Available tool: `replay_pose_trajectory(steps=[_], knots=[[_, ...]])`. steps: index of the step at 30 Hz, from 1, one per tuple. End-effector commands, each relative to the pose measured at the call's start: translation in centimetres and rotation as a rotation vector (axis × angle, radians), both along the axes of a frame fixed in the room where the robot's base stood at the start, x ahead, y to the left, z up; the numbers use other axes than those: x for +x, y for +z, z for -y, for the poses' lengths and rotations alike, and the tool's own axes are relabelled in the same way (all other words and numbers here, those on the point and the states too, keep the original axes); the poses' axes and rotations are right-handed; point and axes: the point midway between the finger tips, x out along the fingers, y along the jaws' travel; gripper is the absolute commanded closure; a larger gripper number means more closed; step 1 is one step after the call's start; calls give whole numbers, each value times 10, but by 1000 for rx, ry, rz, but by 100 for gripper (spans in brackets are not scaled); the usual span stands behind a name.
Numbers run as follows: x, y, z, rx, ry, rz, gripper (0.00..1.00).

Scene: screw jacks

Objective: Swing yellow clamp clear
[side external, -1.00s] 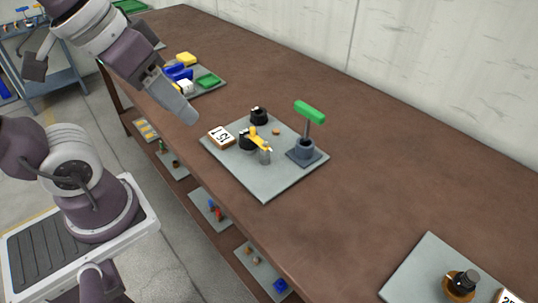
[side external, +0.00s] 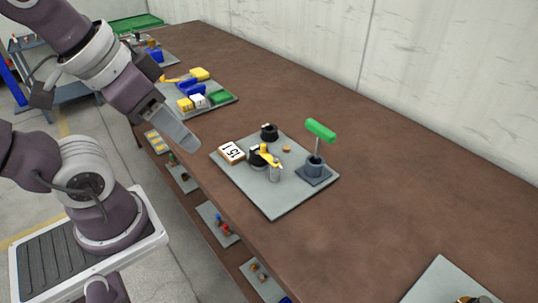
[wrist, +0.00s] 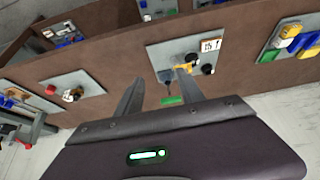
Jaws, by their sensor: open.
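The yellow clamp (side external: 268,157) is a small arm on the grey board (side external: 263,197). It lies near a black round part (side external: 256,163) and a short grey post (side external: 274,173); their exact contact is unclear. In the wrist view the yellow clamp (wrist: 182,68) shows near the right finger's tip, partly hidden. My gripper (side external: 190,143) hangs above and left of the board, clear of the clamp. The wrist view shows my gripper (wrist: 158,84) with its fingers spread and nothing between them gripped.
On the same board stand a green-handled screw post (side external: 320,131) in a dark base, a black knob (side external: 269,131) and a numbered tag (side external: 231,152). Another board with yellow, blue and green parts (side external: 197,94) lies further back.

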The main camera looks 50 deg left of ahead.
Motion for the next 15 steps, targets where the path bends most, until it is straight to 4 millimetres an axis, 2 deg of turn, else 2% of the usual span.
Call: replay_pose_trajectory(steps=[11, 13, 15], knots=[[0, 0, 0, 0, 0, 0, 55], [1, 0, 0, 1, -2, -2, 64], [10, 3, -2, 16, -22, -22, 64]])
